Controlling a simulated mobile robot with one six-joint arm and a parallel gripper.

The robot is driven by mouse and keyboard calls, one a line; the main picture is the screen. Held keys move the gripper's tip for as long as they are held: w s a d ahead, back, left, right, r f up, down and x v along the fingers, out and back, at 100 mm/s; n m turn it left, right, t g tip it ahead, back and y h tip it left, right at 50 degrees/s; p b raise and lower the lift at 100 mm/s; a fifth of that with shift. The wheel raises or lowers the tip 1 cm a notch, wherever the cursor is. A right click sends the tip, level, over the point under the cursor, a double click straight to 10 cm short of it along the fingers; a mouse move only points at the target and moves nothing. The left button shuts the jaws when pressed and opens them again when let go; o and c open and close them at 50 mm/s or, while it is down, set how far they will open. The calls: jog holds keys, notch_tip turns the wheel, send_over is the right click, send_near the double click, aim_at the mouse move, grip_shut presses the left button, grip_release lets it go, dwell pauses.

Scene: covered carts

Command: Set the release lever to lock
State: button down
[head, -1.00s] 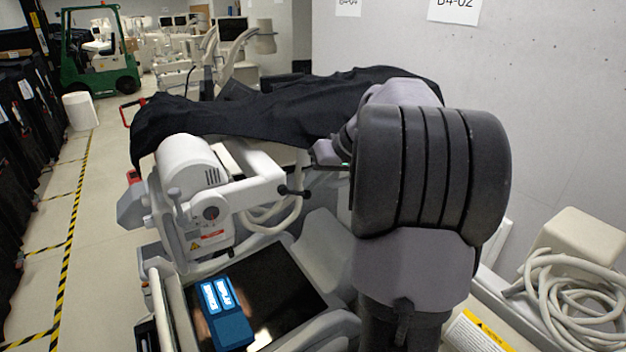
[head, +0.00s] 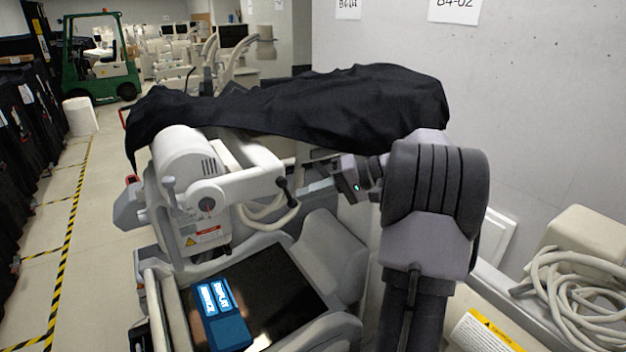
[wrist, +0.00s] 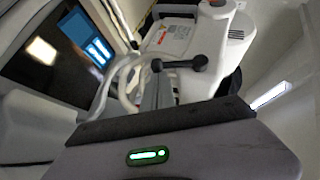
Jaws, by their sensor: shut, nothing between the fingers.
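The release lever (head: 288,191) is a short dark bar with a rounded knob at the end of the cart's white arm (head: 240,180). In the wrist view the lever (wrist: 180,63) lies across, just beyond my fingertips. My gripper (head: 307,189) is shut and empty, just right of the lever in the head view. Its grey fingers (wrist: 157,88) also show in the wrist view, pointing at the lever. I cannot tell whether they touch it. No lock marking is legible.
A black cover (head: 290,108) drapes over the cart above my gripper. A dark screen with a blue label (head: 222,325) lies below. A pale hose (head: 265,218) loops under the white arm. A concrete wall (head: 530,110) stands right. The taped aisle at left is clear.

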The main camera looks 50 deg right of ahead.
jog(key=shift+w+a+f+m+t+y+b, duration=0.15)
jog(key=shift+a+f+m+t+y+b, duration=0.4)
jog(key=shift+b, duration=0.5)
jog(key=shift+w+a+f+m+t+y+b, duration=0.1)
jog(key=shift+a+f+m+t+y+b, duration=0.25)
jog(key=shift+y+b, duration=0.55)
jog(key=shift+d, duration=0.1)
jog(key=v, duration=1.7)
jog(key=shift+s+f, duration=0.15)
jog(key=shift+s, duration=0.15)
